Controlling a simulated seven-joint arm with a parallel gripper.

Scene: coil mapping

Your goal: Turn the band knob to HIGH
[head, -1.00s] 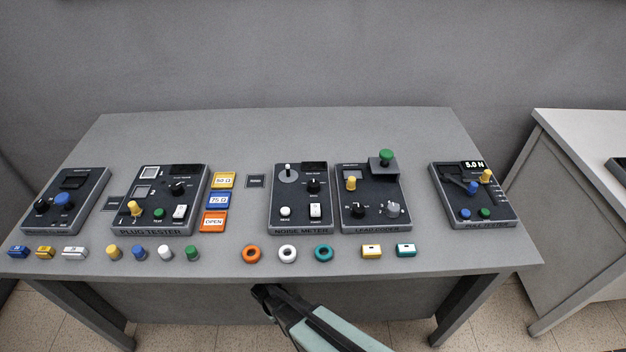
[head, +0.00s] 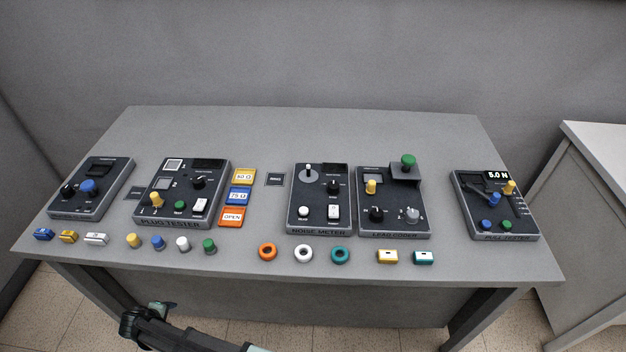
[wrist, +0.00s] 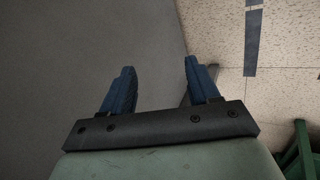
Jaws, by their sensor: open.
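The noise meter (head: 319,212) is a dark panel right of the table's middle. It has a black pointer knob (head: 333,187) at its right, a white button (head: 304,212) and a white rocker switch (head: 333,212). The plug tester has a similar black knob (head: 199,182). The lettering around the knobs is too small to read, so I cannot tell which one is marked band or where HIGH lies. My gripper (head: 150,312) is in front of the table's front edge, lower left of the noise meter and touching no panel. The wrist view shows its blue fingers (wrist: 160,75) apart and empty.
A lead coder (head: 394,232) stands close right of the noise meter. Coloured cards (head: 238,196) lie to its left. Coloured rings (head: 303,253), caps and small blocks line the table's front edge. The back of the table (head: 300,130) is clear.

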